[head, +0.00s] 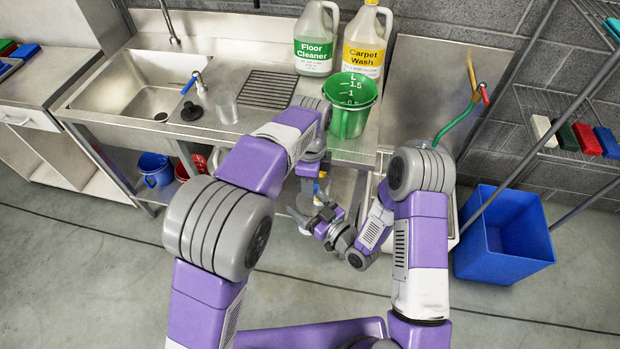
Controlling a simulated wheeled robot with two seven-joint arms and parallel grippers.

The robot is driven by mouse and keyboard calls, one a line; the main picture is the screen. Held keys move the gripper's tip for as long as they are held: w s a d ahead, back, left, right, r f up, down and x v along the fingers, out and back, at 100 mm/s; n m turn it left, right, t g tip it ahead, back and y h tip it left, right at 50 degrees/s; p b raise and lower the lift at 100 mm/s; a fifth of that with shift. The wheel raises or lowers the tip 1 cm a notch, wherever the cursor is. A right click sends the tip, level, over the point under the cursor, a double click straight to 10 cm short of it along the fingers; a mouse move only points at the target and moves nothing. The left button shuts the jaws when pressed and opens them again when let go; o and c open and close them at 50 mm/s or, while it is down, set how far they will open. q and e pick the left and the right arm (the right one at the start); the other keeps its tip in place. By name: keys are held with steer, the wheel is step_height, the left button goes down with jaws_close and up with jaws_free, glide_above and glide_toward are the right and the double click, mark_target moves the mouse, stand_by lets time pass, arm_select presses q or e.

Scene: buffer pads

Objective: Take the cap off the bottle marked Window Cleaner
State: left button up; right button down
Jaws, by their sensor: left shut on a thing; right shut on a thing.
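My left gripper (309,180) reaches down in front of the counter's edge and is shut on a small, mostly hidden bottle (304,207). White, blue and a little yellow show on the bottle; no lettering can be read, so I cannot tell whether it is the Window Cleaner. My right gripper (322,218) comes in from the right, lower down, and is also shut at the bottle. The arms and grippers cover most of the bottle. I cannot tell which gripper has the cap and which the body, or whether the cap is still on.
On the steel counter (228,85) stand a Floor Cleaner jug (314,52), a Carpet Wash jug (363,55), a green measuring jug (350,115) and a clear cup (225,107). A blue bin (505,240) stands on the floor at right, beside a wire rack with coloured pads (586,140).

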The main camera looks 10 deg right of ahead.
arm_select(q)
steer(key=n, duration=0.5)
steer(key=shift+w+d+r+n, duration=0.15)
steer(key=shift+d+n, duration=0.05)
steer(key=shift+n, duration=0.2)
steer(key=n, duration=0.5)
steer(key=shift+n, duration=0.3)
steer(key=n, duration=0.5)
steer(key=shift+a+n, duration=0.15)
steer(key=shift+n, duration=0.25)
steer(key=n, duration=1.2)
steer(key=shift+s, duration=0.2)
steer(key=n, duration=0.3)
steer(key=shift+n, duration=0.4)
steer(key=n, duration=0.6)
steer(key=shift+s, duration=0.1)
steer(key=n, duration=0.5)
steer(key=shift+d, duration=0.3)
